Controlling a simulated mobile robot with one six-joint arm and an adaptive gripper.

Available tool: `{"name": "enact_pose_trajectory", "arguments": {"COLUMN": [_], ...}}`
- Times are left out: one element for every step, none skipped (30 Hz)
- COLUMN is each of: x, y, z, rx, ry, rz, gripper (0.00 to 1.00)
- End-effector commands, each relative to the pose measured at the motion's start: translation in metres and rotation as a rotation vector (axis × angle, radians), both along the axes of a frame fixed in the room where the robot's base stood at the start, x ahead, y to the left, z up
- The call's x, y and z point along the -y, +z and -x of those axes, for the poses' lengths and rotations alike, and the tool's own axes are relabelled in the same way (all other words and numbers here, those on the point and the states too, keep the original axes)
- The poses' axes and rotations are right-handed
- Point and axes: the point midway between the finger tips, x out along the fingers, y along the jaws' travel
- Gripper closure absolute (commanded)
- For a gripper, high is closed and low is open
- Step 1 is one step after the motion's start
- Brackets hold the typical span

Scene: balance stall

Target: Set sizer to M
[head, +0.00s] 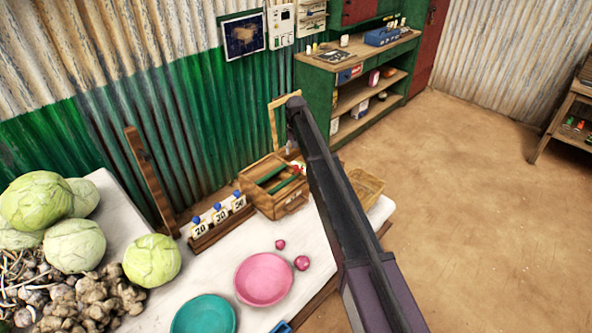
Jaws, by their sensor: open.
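A wooden box (262,208) with green bars (272,178) across its top stands at the back right of the white table. It looks like the sizer, but no size letters can be read on it, so I cannot tell its setting. A small red and white part shows at its right end, partly behind my arm. My arm crosses the view from the lower right up to the wall side. Only a small grey part of my gripper (291,148) shows below the arm's end, above and behind the box. It appears open and empty; its fingertips are mostly hidden.
A rack of blue-knobbed weights (219,215) stands left of the box. A pink bowl (263,279), a teal bowl (204,315) and two small pink-red balls (301,263) lie in front. Cabbages (152,260) and roots fill the left. A wicker basket (367,185) sits right of my arm.

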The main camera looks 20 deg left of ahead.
Motion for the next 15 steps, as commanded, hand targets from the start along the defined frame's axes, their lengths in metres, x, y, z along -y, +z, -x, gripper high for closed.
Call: {"name": "enact_pose_trajectory", "arguments": {"x": [0.0,0.0,0.0,0.0,0.0,0.0,0.0,0.0,0.0,0.0,0.0,0.0,0.0,0.0,0.0], "y": [-0.008,-0.01,-0.013,-0.016,-0.018,-0.021,-0.023,-0.025,-0.028,-0.031,-0.033,-0.036,-0.038,-0.04,-0.043], "z": [0.0,0.0,0.0,0.0,0.0,0.0,0.0,0.0,0.0,0.0,0.0,0.0,0.0,0.0,0.0], "rx": [0.0,0.0,0.0,0.0,0.0,0.0,0.0,0.0,0.0,0.0,0.0,0.0,0.0,0.0,0.0], "ry": [0.0,0.0,0.0,0.0,0.0,0.0,0.0,0.0,0.0,0.0,0.0,0.0,0.0,0.0,0.0], "rz": [0.0,0.0,0.0,0.0,0.0,0.0,0.0,0.0,0.0,0.0,0.0,0.0,0.0,0.0,0.0], "gripper": [0.3,0.3,0.3,0.3,0.3,0.3,0.3,0.3,0.3,0.3,0.3,0.3,0.3,0.3,0.3]}}
